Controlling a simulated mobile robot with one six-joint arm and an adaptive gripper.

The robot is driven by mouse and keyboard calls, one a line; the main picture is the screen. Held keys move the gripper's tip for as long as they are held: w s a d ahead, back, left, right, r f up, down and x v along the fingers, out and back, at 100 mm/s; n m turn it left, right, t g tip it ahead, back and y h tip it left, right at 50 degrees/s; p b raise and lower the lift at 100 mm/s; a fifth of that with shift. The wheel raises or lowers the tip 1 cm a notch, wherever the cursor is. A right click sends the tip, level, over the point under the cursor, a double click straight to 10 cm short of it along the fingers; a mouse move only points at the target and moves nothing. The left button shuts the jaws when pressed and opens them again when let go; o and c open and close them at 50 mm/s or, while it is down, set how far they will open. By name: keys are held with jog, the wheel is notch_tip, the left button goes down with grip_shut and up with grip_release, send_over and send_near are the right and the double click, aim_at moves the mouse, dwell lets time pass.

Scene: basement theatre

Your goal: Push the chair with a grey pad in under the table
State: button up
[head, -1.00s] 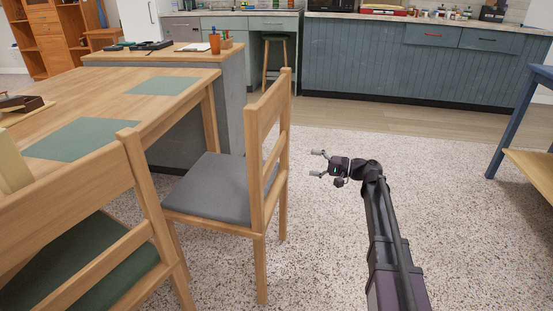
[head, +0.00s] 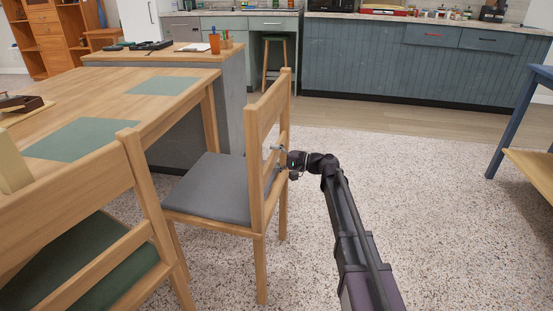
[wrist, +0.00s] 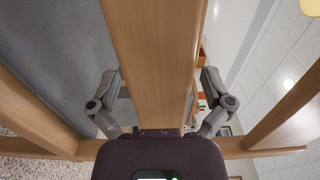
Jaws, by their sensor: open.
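The chair with a grey pad (head: 212,187) stands at the right side of the wooden table (head: 100,88), its backrest turned away from the table. Its seat front is close to the table's edge. My gripper (head: 280,158) is at the chair's backrest, from the right side. In the wrist view my gripper (wrist: 160,100) is open, with one finger on either side of a wooden backrest rail (wrist: 155,60). The grey pad (wrist: 60,50) shows at the left there. I cannot tell whether the fingers touch the rail.
A second chair with a green pad (head: 85,265) stands at the near left, close to the grey-pad chair. A grey-sided counter (head: 190,120) stands behind the table. A blue-legged table (head: 515,110) is at the right. The speckled rug (head: 430,215) between is clear.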

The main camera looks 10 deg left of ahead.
jog(key=c, duration=1.3)
jog(key=shift+f, duration=0.2)
jog(key=shift+s+a, duration=0.1)
